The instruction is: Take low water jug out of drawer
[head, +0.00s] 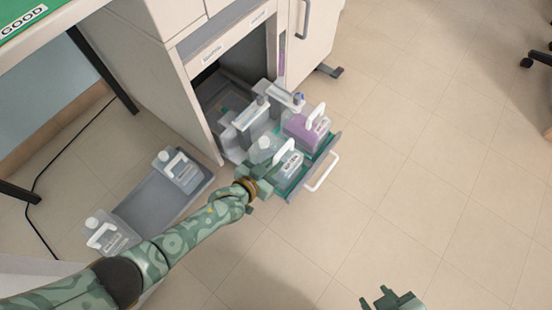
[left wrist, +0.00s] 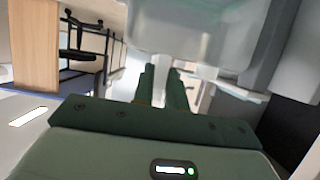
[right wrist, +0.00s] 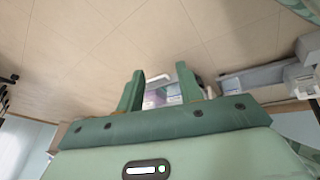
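A clear jug (head: 285,164) with a white handle is at the front left of the open drawer (head: 322,160). Beside it, to the right, is a jug of purple liquid (head: 304,130). My left gripper (head: 268,176) is at the clear jug's left side. In the left wrist view, the fingers (left wrist: 163,88) are close together, with a narrow pale strip between them, and a translucent jug body (left wrist: 200,35) fills the top. I cannot tell whether they grip it. My right gripper (head: 390,298) is open and empty, over the floor, away from the drawer.
A grey tray (head: 150,208) on the floor left of the drawer bears a jug at each end, (head: 180,170) and (head: 110,235), with bare space between them. Grey holders (head: 246,124) stand at the drawer's back. The drawer's white handle (head: 322,174) sticks out in front.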

